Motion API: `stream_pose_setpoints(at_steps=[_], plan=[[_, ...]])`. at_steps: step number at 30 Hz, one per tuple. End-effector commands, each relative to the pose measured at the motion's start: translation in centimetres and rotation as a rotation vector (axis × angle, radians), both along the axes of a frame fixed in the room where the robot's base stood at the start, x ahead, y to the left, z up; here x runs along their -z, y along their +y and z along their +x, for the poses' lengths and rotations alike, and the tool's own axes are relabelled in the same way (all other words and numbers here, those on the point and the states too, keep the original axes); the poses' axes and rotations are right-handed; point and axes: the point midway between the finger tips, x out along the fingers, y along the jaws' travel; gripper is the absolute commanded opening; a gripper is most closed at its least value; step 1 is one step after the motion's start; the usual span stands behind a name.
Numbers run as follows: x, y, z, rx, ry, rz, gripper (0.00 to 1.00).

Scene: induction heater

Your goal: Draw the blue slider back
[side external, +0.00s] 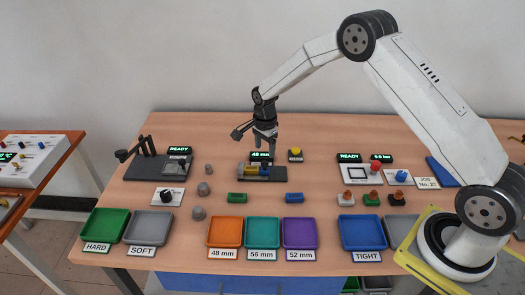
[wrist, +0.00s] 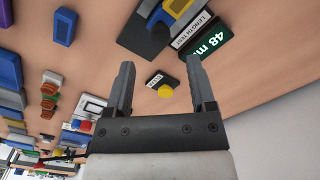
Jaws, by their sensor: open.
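The length-test fixture (side external: 280,179) is a dark base with a yellow part (side external: 251,171) and a small blue slider (side external: 264,172). A green display reading 48 mm stands behind it. In the wrist view the fixture (wrist: 138,40) is at the top edge, partly cut off, with the blue slider (wrist: 158,17) beside the yellow part (wrist: 178,8). My gripper (side external: 266,147) is open and empty above the fixture, pointing down. In the wrist view its fingers (wrist: 160,75) are wide apart, with nothing between them touching.
A green block (side external: 237,198) and a blue block (side external: 294,198) lie in front. Orange (side external: 225,245), teal and purple trays line the front edge. Grey weights (side external: 203,188) stand to the left.

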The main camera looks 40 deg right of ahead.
Motion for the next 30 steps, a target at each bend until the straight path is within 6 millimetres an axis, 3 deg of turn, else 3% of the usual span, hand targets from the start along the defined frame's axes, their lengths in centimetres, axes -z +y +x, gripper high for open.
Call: stream_pose_setpoints(at_steps=[12, 26, 28, 30], plan=[[4.7, 0.0, 0.0, -0.001, -0.001, 0.0, 0.71], [5.7, 0.0, 0.0, -0.001, -0.002, -0.001, 0.71], [5.7, 0.0, 0.0, -0.001, -0.002, -0.001, 0.55], [5.7, 0.0, 0.0, -0.001, -0.002, -0.001, 0.33]])
